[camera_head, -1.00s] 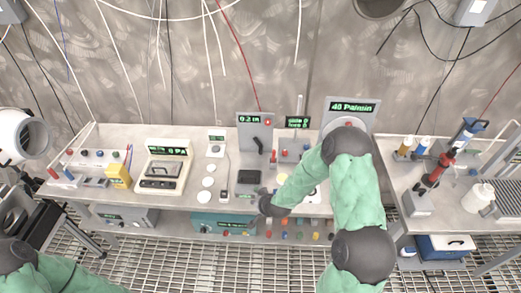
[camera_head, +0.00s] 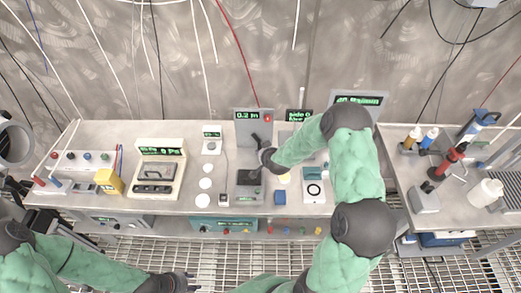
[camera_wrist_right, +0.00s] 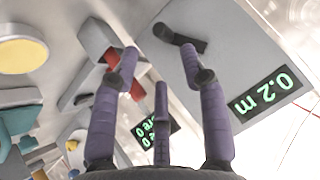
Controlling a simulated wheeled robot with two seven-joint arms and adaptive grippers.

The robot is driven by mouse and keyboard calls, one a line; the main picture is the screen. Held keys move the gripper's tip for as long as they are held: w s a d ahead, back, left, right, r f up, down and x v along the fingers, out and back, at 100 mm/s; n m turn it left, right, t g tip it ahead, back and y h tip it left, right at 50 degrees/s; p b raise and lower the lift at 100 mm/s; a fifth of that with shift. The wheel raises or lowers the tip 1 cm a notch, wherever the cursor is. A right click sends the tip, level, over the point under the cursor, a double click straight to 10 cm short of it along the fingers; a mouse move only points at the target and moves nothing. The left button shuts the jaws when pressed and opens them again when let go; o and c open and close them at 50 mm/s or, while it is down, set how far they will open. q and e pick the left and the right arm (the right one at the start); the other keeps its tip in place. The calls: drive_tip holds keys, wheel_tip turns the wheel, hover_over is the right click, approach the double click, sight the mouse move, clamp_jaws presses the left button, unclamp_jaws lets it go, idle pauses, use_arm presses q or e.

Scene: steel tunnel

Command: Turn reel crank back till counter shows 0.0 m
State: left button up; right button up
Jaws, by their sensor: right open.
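The reel unit is a grey upright panel (camera_head: 243,130) at the back middle of the table. Its green counter (camera_head: 247,114) reads 0.2 m, and the right wrist view shows the same counter (camera_wrist_right: 265,95). The black crank (camera_wrist_right: 180,38) is on the panel face, beyond my fingers in the right wrist view. My right gripper (camera_wrist_right: 162,65) is open and empty, its purple fingers pointing towards the panel and apart from the crank. My left gripper (camera_head: 188,282) is low in front of the table, away from the reel; its finger opening is unclear.
A red lever (camera_wrist_right: 110,60) and a yellow disc (camera_wrist_right: 22,55) are near my right fingers. Right of the reel stand a small sign (camera_head: 299,116) and a taller display panel (camera_head: 358,100). A beige device (camera_head: 158,172) stands to the left.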

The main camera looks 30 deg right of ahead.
drive_tip(key=b+x, duration=0.1)
drive_tip(key=x, duration=0.7)
drive_tip(key=shift+w, duration=0.1)
clamp_jaws()
